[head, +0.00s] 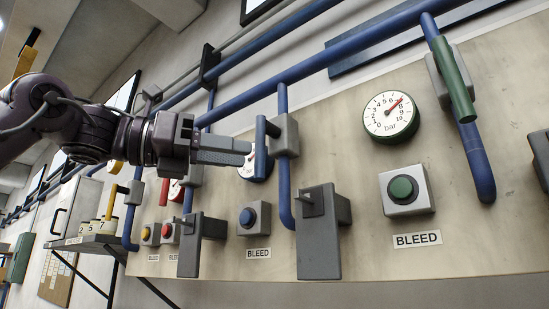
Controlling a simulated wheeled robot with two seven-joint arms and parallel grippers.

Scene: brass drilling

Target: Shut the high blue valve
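The high blue valve has a grey body (287,136) on a vertical blue pipe and a blue lever handle (261,150) that hangs upright, in line with the pipe. My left gripper (243,150) reaches in from the left, its fingers pointing right at the handle. The fingertips end just left of the handle; whether they touch it I cannot tell. The fingers are seen side-on, so their gap is hidden. My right gripper is not in view.
A blue-rimmed gauge (257,168) is partly hidden behind the handle. At right are a green-handled valve (454,80), a gauge (391,116) and a green button (402,188). Blue pipes (340,48) run above.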

